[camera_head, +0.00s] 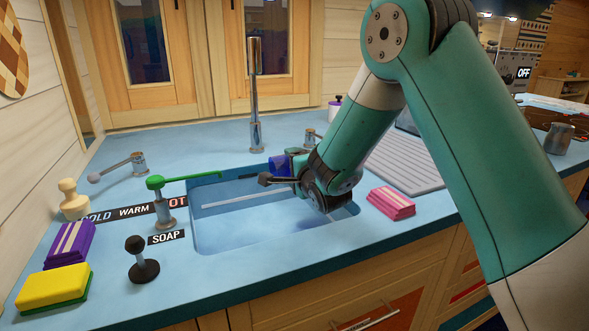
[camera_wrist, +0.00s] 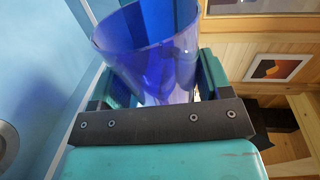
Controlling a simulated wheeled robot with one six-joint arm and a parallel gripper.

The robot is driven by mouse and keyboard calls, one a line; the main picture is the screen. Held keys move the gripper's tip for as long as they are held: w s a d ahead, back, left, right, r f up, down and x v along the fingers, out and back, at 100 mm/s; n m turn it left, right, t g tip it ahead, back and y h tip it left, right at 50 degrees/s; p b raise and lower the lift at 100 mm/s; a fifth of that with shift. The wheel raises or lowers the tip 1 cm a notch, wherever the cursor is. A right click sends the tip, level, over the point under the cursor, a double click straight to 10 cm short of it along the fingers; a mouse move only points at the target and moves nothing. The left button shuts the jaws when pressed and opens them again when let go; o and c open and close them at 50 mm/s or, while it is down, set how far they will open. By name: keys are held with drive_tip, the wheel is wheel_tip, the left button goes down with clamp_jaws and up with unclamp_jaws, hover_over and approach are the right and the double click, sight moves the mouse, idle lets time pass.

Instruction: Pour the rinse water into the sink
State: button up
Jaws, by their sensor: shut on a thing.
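A translucent blue glass (camera_wrist: 155,55) sits between the two fingers of my gripper (camera_wrist: 155,85), which is shut on it. In the head view only a small part of the blue glass (camera_head: 278,165) shows beside my gripper (camera_head: 285,179), near the back of the sink. The sink (camera_head: 225,235) is a blue basin set in the counter, and my wrist is over its right part. The glass appears tilted, but its angle is hard to judge. I cannot make out water in it. A round metal drain (camera_wrist: 6,148) shows at the left in the wrist view.
A tall chrome faucet (camera_head: 255,100) stands behind the sink. A green lever (camera_head: 185,179) reaches over its left edge. A pink sponge (camera_head: 391,202) and grey drainboard (camera_head: 405,165) are right.

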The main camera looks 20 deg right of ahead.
drive_tip(key=m, duration=0.1)
drive_tip(key=r+m+b, duration=0.1)
drive_tip(key=shift+d+m, duration=0.15)
drive_tip(key=shift+m, duration=0.15)
wheel_tip(320, 180, up, 3)
drive_tip(key=m+y, duration=0.1)
drive_tip(key=m, duration=0.2)
drive_tip(key=m+y+p, duration=0.1)
drive_tip(key=m, duration=0.3)
drive_tip(key=shift+r+m+t, duration=0.15)
drive_tip(key=shift+m+t, duration=0.15)
drive_tip(key=m+p, duration=0.1)
drive_tip(key=r+m+p, duration=0.1)
drive_tip(key=m, duration=0.1)
drive_tip(key=m+p, duration=0.1)
drive_tip(key=m, duration=0.1)
drive_tip(key=shift+r+p, duration=0.3)
drive_tip(key=shift+r+m+t+y+p, duration=0.15)
drive_tip(key=shift+m+t+y+p, duration=0.25)
drive_tip(key=shift+m, duration=0.6)
